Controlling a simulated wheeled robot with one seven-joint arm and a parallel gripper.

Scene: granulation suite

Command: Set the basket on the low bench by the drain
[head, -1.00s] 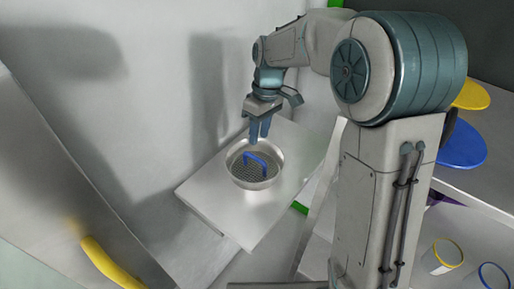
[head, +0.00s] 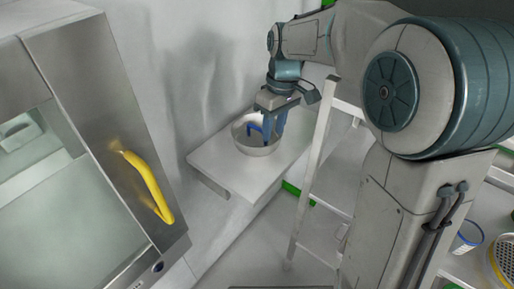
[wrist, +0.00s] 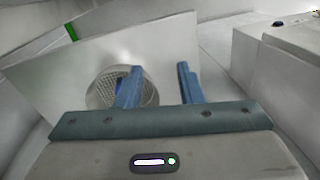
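The basket also shows in the wrist view (wrist: 104,88), partly hidden behind the left finger. My gripper (head: 273,127) is over the basket's right side in the head view. I cannot tell whether a finger touches the basket.
A metal cabinet (head: 100,110) with a yellow handle (head: 148,187) stands at the left. A white ladder-like frame (head: 308,185) rises right of the bench. A blue-rimmed container (head: 467,237) stands at the lower right. The bench's front left is clear.

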